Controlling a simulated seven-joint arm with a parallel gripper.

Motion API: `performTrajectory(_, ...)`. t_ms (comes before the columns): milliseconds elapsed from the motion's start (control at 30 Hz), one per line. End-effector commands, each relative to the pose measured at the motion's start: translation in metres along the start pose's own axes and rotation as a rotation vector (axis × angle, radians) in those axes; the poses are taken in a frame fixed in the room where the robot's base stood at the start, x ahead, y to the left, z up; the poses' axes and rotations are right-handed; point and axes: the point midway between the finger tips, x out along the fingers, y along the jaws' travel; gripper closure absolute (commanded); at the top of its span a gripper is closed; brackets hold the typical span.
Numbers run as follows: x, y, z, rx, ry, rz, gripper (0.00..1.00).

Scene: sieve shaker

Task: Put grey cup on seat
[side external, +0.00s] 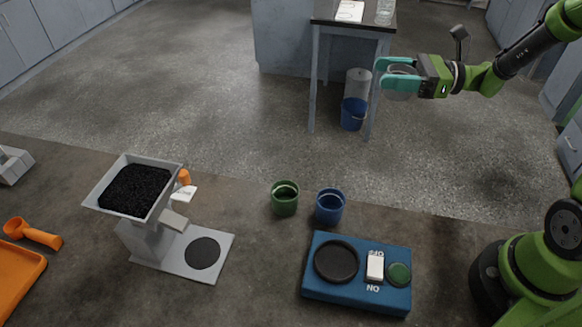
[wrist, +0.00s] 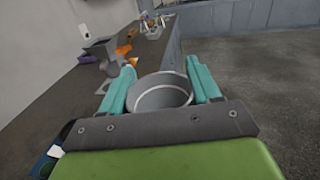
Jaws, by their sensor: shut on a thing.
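My gripper (side external: 398,76) is shut on the grey cup (side external: 402,95) and holds it in the air at the upper right, well away from the bench. In the wrist view, the grey cup (wrist: 160,98) sits between the teal fingers, its open top and pale rim showing. A blue box (side external: 372,298) on the bench has a round black seat (side external: 336,262) on its left, a white switch marked on and off, and a green button. A grey hopper stand (side external: 150,240) at the left has a flat black disc (side external: 202,253) on its base plate.
A green cup (side external: 285,199) and a blue cup (side external: 330,206) stand behind the blue box. The hopper (side external: 133,190) holds black grains. An orange scoop (side external: 33,234) and orange tray (side external: 15,280) lie far left. Bench space between hopper stand and blue box is clear.

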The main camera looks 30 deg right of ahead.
Motion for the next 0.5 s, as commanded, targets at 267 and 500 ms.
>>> performTrajectory(267, 0.048, 0.034, -0.009, 0.005, 0.000, 0.148, 0.69)
performTrajectory(500, 0.145, 0.118, -0.031, 0.003, 0.000, 0.444, 0.69)
